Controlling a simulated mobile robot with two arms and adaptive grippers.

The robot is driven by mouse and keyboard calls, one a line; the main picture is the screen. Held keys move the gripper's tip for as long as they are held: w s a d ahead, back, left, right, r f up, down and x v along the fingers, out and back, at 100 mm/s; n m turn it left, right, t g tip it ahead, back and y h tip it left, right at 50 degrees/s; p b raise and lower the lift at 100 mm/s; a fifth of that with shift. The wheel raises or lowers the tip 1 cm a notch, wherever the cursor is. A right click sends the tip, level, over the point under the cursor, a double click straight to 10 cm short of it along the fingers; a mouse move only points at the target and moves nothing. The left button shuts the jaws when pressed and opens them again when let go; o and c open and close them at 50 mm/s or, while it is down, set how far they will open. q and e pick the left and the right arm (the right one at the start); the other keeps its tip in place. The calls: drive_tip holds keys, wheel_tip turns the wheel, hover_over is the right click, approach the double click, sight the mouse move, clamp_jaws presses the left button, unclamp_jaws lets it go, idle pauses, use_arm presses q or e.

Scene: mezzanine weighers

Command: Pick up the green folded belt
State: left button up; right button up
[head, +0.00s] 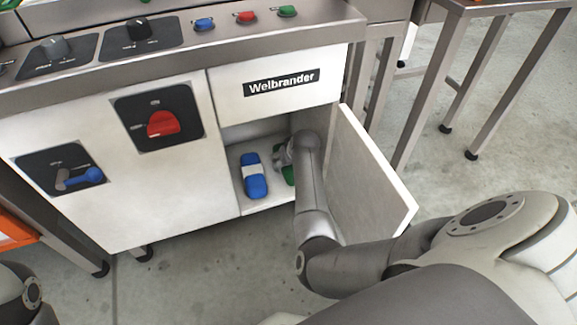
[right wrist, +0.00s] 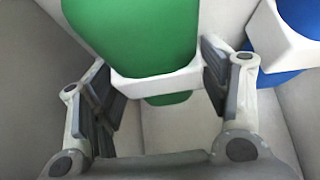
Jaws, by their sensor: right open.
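The green folded belt (head: 288,175) lies on the floor of the open cabinet compartment, mostly hidden behind my right arm in the head view. In the right wrist view the green folded belt (right wrist: 140,38) has a white band around it. My right gripper (right wrist: 155,72) is open, with one finger on each side of the belt near the white band. I cannot tell whether the fingers touch it. In the head view my right gripper (head: 283,154) is inside the compartment, partly hidden by its own wrist. My left gripper is out of view.
A blue folded item (head: 255,186) with a white band lies left of the green belt; it also shows in the right wrist view (right wrist: 298,18). The cabinet door (head: 362,180) stands open right of my arm. The drawer front (head: 280,84) marked Welbrander is above the opening.

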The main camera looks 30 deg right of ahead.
drive_tip(key=c, duration=0.9)
drive_tip(key=shift+c, duration=0.3)
drive_tip(key=shift+r, duration=0.2)
drive_tip(key=shift+r+p, duration=0.3)
drive_tip(key=shift+p, duration=0.4)
drive_tip(key=shift+r+p, duration=0.25)
drive_tip(key=shift+p, duration=0.25)
